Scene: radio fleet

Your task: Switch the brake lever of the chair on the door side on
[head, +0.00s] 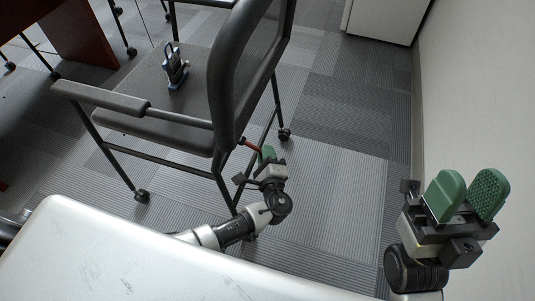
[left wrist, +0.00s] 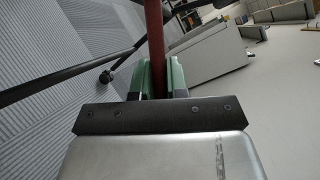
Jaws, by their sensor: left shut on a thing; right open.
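The dark office chair (head: 226,80) stands on casters in the middle of the head view, with its back toward me. A short red lever (head: 250,146) sticks out by the lower part of its backrest. My left gripper (head: 266,156) is at this lever. In the left wrist view the green fingers are shut around the red lever (left wrist: 154,35), which runs up between them. My right gripper (head: 468,194) is open and empty at the right, apart from the chair.
A black and blue handheld device (head: 174,66) stands on the chair seat. A reddish-brown desk (head: 82,30) is at the upper left. A white cabinet (head: 383,20) and a pale wall (head: 475,90) are at the right. The carpet (head: 350,110) between chair and wall is clear.

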